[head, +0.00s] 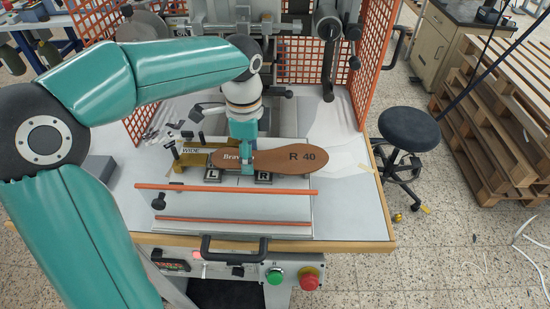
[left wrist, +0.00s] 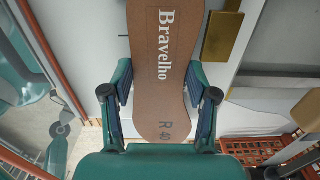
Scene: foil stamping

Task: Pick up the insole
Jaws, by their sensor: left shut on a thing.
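A brown insole (head: 290,160) marked "R 40" lies across the machine's work plate in the head view, its wide end to the right. My left gripper (head: 247,163) comes down over the left part of the insole. In the wrist view my left gripper (left wrist: 158,100) is shut on the insole, with a finger against each long edge. Black blocks marked L (head: 213,174) and R (head: 263,178) sit just in front of the insole. My right gripper is not in view.
Two orange bars (head: 225,189) run across the plate in front. Orange mesh guards (head: 374,50) flank the machine. A black stool (head: 408,129) and wooden pallets (head: 490,120) stand to the right.

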